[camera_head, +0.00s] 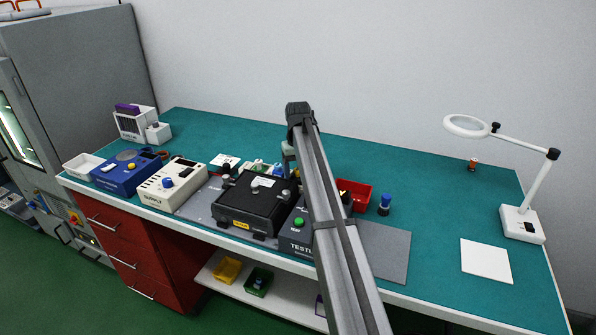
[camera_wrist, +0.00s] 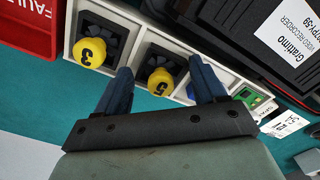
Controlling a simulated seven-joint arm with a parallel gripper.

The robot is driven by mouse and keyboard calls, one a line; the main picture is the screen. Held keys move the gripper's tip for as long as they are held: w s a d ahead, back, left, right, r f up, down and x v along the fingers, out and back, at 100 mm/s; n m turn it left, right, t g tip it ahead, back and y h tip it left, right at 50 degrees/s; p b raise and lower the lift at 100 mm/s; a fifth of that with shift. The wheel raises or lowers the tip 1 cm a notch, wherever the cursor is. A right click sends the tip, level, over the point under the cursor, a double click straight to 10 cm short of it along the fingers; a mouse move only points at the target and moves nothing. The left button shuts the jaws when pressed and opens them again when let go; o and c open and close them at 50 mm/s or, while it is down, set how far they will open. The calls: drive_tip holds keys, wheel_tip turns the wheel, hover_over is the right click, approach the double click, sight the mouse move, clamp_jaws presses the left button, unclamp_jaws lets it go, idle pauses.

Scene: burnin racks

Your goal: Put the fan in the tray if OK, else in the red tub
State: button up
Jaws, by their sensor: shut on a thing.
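In the wrist view my gripper (camera_wrist: 160,66) has its two dark blue fingers on either side of a black fan (camera_wrist: 166,56) with a yellow knob marked 5, and is shut on it. The fan is at a compartment of the white tray (camera_wrist: 136,52); I cannot tell whether it touches the bottom. Another black fan with a yellow knob marked 3 (camera_wrist: 90,53) sits in the compartment to its left. The red tub (camera_wrist: 24,30), with FAULT lettering, is at the upper left; it also shows in the head view (camera_head: 358,190), right of my arm. My arm hides much of the tray there.
A black video recorder (camera_head: 250,205) stands in front of the tray, with a tester box with a green button (camera_head: 298,222) beside it. A blue-topped item (camera_head: 384,204) stands right of the tub. A magnifier lamp (camera_head: 520,225) is far right. The bench's back right is mostly clear.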

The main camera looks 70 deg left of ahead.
sight(297, 170)
drive_tip(key=shift+f, duration=0.1)
drive_tip(key=o, duration=1.1)
wheel_tip(297, 170, up, 12)
drive_tip(key=shift+s, duration=0.1)
idle(0.6)
